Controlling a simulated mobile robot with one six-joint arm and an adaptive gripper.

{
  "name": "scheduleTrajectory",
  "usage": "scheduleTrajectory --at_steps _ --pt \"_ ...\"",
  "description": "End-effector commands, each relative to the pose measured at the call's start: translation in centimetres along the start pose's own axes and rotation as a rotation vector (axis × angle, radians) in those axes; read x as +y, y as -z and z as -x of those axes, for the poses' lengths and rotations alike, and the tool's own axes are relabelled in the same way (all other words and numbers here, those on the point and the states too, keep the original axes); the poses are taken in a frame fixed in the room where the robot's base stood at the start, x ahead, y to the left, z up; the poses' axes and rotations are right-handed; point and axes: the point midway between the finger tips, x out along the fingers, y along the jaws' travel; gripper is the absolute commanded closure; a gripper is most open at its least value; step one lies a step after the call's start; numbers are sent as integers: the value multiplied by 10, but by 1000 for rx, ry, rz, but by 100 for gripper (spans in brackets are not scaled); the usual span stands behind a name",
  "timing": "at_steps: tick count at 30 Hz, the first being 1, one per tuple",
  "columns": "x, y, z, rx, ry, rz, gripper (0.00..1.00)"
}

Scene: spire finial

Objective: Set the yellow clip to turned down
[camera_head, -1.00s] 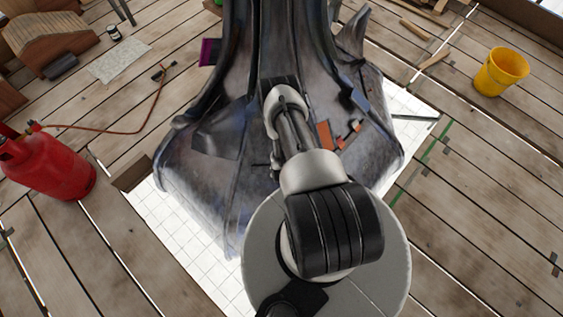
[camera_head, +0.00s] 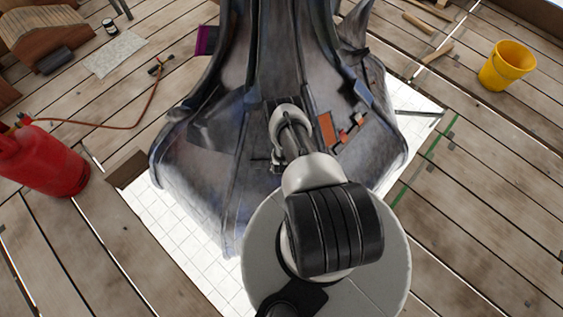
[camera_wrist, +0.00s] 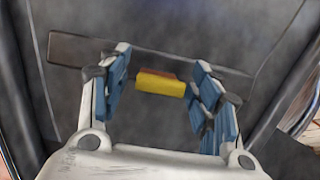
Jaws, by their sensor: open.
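The yellow clip (camera_wrist: 161,84) is a small block on the dark metal face of the finial, seen in the wrist view near the picture's middle. It shows a brownish-orange strip along its upper edge. My gripper (camera_wrist: 160,88) is open, its blue-padded fingers on either side of the clip, with a gap on both sides. I cannot tell how far the fingertips are from the metal. In the head view my arm hides the clip, and the finial (camera_head: 200,170) stands in front of me.
A dark flat strip (camera_wrist: 75,48) runs across the metal behind the clip. An orange patch and small red pieces (camera_head: 326,130) are on the finial, right of my arm. A red gas cylinder (camera_head: 40,162) stands left, a yellow bucket (camera_head: 507,66) right. Planks surround the white tiled sheet (camera_head: 190,240).

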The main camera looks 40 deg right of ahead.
Motion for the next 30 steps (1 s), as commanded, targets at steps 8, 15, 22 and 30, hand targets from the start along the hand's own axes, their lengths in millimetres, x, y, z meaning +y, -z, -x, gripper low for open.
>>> scheduleTrajectory --at_steps 8,15,22,30 --pt "0 0 0 0 0 0 58" --pt "0 0 0 1 0 0 74" --pt "0 0 0 0 0 0 87" --pt "-1 9 0 -99 3 -1 87"
